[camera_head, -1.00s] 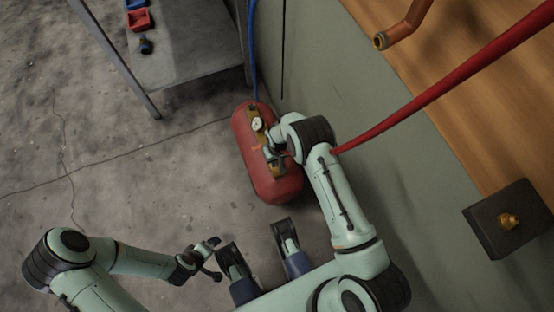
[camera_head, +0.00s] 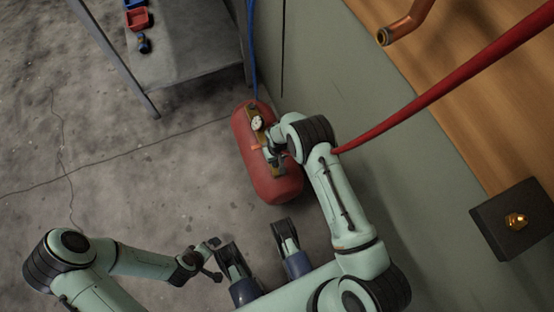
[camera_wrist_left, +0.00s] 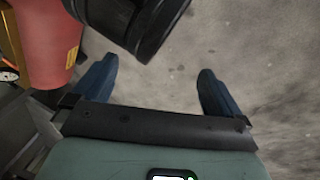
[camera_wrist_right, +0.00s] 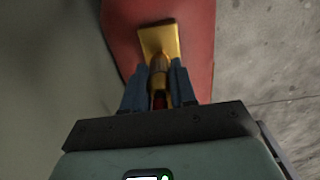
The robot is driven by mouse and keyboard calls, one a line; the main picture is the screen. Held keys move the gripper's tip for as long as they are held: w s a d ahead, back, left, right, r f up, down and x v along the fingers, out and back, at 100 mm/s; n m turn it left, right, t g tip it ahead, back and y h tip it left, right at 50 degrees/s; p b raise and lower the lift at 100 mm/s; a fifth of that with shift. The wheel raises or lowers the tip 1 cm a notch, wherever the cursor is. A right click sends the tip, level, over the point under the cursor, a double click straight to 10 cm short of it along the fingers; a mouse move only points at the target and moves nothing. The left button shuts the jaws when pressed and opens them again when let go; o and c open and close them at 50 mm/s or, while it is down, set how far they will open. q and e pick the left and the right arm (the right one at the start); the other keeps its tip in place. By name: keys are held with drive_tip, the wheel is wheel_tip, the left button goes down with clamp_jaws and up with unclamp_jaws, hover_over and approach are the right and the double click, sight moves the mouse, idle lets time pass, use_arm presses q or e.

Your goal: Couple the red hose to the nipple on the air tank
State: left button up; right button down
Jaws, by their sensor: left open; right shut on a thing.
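The red air tank (camera_head: 281,188) lies on the floor by the wall. A gold strip with a round gauge (camera_head: 257,123) runs along its top. The red hose (camera_head: 440,91) comes down from the upper right and passes behind my right arm. My right gripper (camera_head: 270,153) is over the tank. In the right wrist view it (camera_wrist_right: 158,88) is shut on the brass hose end (camera_wrist_right: 159,66), with a bit of red between the fingers. The brass reaches the gold plate (camera_wrist_right: 158,38); the nipple is hidden, so I cannot tell whether they are joined. My left gripper (camera_head: 214,260) is open and empty.
A blue hose (camera_head: 252,50) runs down to the tank. A grey table (camera_head: 190,60) with red and blue bins stands upper left. The floor at left is clear.

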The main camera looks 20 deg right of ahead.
use_arm(q)
drive_tip(key=shift+f+b, duration=0.3)
drive_tip(key=shift+f, duration=0.05)
use_arm(e)
drive_tip(key=shift+f, duration=0.35)
drive_tip(key=c, duration=0.8)
unclamp_jaws()
drive_tip(key=shift+r, duration=0.3)
wheel_tip(320, 180, up, 4)
drive_tip(key=shift+r+p, duration=0.1)
drive_tip(key=shift+p, duration=0.65)
use_arm(q)
drive_tip(key=shift+g, duration=0.3)
drive_tip(key=r, duration=0.1)
drive_tip(key=s+r+p, duration=0.1)
drive_tip(key=s+d+r+p, duration=0.1)
drive_tip(key=r, duration=0.1)
drive_tip(key=shift+r, duration=0.1)
use_arm(e)
wheel_tip(320, 180, up, 9)
drive_tip(key=shift+f, duration=0.15)
use_arm(q)
drive_tip(key=shift+s, duration=0.1)
